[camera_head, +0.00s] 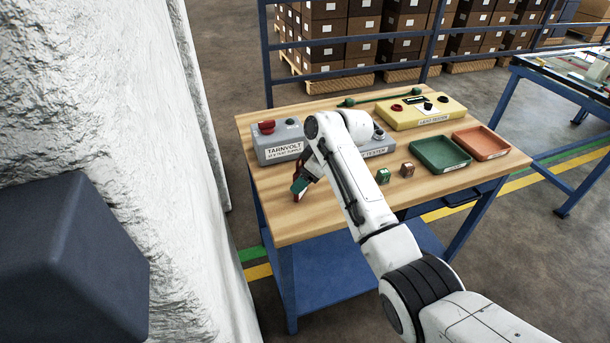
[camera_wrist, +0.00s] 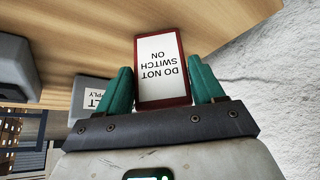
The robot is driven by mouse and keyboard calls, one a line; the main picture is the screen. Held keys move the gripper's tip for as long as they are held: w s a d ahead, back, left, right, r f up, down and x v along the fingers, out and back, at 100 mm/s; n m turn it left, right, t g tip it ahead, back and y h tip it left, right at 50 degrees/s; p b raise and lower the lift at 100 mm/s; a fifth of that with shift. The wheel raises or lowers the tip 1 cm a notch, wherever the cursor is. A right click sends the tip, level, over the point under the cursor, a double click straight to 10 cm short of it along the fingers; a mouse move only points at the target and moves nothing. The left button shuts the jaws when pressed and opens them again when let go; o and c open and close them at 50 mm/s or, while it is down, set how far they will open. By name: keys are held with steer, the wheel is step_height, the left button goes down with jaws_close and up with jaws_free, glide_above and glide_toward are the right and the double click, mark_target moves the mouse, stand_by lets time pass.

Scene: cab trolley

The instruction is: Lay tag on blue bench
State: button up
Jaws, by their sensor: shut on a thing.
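The tag (camera_wrist: 162,63) is a white card with a red border reading "DO NOT SWITCH ON", upside down in the wrist view. My gripper (camera_wrist: 161,76) is shut on it, with a green finger at each side. In the head view my gripper (camera_head: 301,184) points down over the left front part of the blue bench (camera_head: 330,222), which has a wooden top and blue legs. Only a dark red bit of the tag (camera_head: 297,196) shows below the fingers there. I cannot tell whether the tag touches the wood.
A grey Tarnvolt supply box (camera_head: 279,150) stands at the back left, and a yellow tester (camera_head: 421,113) at the back. Another grey tester (camera_head: 377,151) is partly behind my arm. Green (camera_head: 440,166) and orange (camera_head: 481,143) trays sit right. Two small blocks (camera_head: 395,173) lie mid-bench. The front left wood is clear.

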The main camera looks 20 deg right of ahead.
steer(key=o, duration=1)
steer(key=shift+f, duration=0.1)
steer(key=v, duration=1.2)
steer(key=s+a+f+m+g+h, duration=0.15)
steer(key=s+f+m, duration=0.35)
steer(key=s+f, duration=1.55)
steer(key=s+d+m+h, duration=0.1)
steer(key=s, duration=0.7)
steer(key=s+d+f+m+g+h, duration=0.1)
steer(key=s+m, duration=0.1)
steer(key=s, duration=0.6)
steer(key=s+d+f+m+h, duration=0.1)
steer(key=s+d, duration=0.1)
steer(key=s, duration=0.6)
steer(key=shift+f+g, duration=0.1)
steer(key=shift+g, duration=0.25)
